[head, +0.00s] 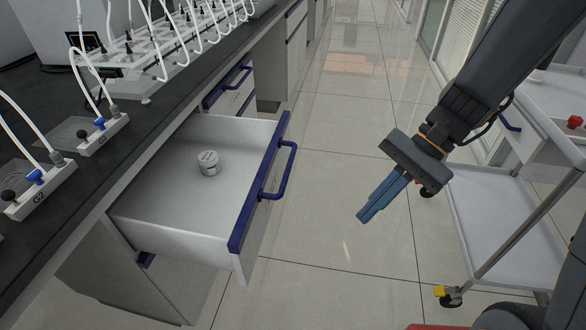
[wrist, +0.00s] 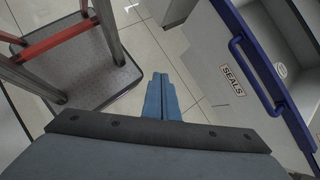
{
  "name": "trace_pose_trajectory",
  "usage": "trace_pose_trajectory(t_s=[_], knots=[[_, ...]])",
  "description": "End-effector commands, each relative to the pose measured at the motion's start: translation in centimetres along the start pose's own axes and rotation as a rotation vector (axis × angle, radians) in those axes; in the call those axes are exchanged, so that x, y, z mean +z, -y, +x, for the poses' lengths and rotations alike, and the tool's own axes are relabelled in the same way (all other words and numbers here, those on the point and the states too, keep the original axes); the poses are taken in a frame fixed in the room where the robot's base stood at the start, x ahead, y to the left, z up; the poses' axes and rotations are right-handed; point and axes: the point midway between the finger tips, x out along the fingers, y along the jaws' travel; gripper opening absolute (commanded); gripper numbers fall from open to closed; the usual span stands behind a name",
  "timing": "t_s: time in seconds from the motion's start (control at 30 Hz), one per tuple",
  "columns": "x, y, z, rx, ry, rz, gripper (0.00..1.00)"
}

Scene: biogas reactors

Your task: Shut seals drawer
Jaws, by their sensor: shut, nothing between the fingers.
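The seals drawer (head: 150,205) is pulled far out from under the dark bench in the head view. It has a white body, a blue top edge on its front and a blue bar handle (head: 283,172). A small white round tub (head: 208,163) stands inside it. In the wrist view the drawer front bears a "SEALS" label (wrist: 232,80), and its handle (wrist: 255,75) is to the right of my fingers. My gripper (head: 365,215) is shut and empty. It is in the open to the right of the handle, apart from it, pointing down and left.
A white trolley (head: 500,215) stands at the right. A closed drawer with a blue handle (head: 228,85) is in the bench beyond. Tubing and small clamp blocks (head: 90,135) line the bench top. A red-railed step (wrist: 80,75) shows in the wrist view. The tiled floor between is clear.

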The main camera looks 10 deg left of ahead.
Motion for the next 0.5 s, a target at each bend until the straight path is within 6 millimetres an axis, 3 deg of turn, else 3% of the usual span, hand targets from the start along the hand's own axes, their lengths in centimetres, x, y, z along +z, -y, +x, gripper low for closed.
trace_pose_trajectory(t_s=[0.03,0.2,0.4,0.5], knots=[[-1.8,1.4,1.6,-0.054,0.071,0.067,0.0],[-5.5,7.2,3.1,-0.268,0.318,0.277,0.0],[-11.2,12.9,2.3,-0.517,0.573,0.446,0.0],[-13.6,14.5,1.5,-0.61,0.662,0.49,0.0]])
